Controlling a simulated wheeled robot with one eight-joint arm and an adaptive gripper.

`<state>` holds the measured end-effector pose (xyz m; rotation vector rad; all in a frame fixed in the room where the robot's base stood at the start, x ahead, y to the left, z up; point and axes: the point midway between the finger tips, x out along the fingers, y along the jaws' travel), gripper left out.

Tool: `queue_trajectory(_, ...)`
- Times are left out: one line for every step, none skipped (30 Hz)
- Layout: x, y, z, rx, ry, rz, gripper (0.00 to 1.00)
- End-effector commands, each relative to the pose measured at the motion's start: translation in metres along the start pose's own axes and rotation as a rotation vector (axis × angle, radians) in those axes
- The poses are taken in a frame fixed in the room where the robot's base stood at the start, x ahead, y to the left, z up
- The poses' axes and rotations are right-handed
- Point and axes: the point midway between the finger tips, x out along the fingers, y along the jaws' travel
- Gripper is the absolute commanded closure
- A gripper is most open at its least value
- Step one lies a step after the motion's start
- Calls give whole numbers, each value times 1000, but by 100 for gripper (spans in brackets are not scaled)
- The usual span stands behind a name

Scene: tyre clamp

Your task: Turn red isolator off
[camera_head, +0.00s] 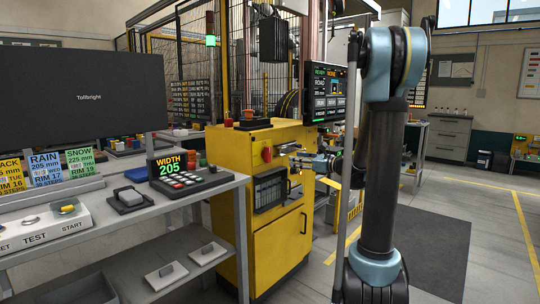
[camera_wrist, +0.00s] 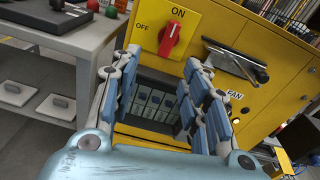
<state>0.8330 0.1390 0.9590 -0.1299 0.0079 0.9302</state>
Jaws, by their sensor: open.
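The red isolator (camera_wrist: 169,40) is a rotary knob on a yellow plate on the front of the yellow cabinet (camera_wrist: 225,30). In the wrist view its handle points up towards the ON mark, with OFF to its left. In the head view the isolator (camera_head: 266,154) shows as a small red knob on the upper front of the cabinet (camera_head: 225,160). My gripper (camera_wrist: 162,62) is open and empty. Its fingers stand to either side, with the knob beyond the gap between their tips, and do not appear to touch it. In the head view my gripper (camera_head: 318,164) is right of the isolator.
A black lever handle (camera_wrist: 236,55) sticks out right of the isolator, near a FAN label. A dark-framed window (camera_wrist: 155,100) with several breakers lies below. A grey bench (camera_head: 200,190) with a keypad stands left of the cabinet.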

Motion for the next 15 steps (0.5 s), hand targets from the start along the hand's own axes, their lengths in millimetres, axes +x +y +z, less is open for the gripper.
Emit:
queue_trajectory(2,-7,0,34,-20,-8,58)
queue_trajectory(3,-10,1,53,-30,-12,58)
queue_trajectory(4,-13,1,74,-42,-16,58)
queue_trajectory(4,-15,2,86,-48,-19,58)
queue_trajectory(5,-17,2,96,-53,-20,58)
queue_trajectory(6,-18,2,105,-58,-22,58)
queue_trajectory(7,-19,2,109,-61,-23,58)
queue_trajectory(9,-19,3,112,-63,-23,58)
queue_trajectory(12,-19,3,114,-64,-23,58)
queue_trajectory(14,-19,3,114,-64,-22,58)
queue_trajectory(18,-19,4,113,-63,-21,58)
queue_trajectory(22,-19,4,113,-63,-20,58)
queue_trajectory(26,-19,4,113,-63,-21,58)
queue_trajectory(31,-19,4,112,-63,-21,58)
queue_trajectory(38,-19,4,112,-63,-19,58)
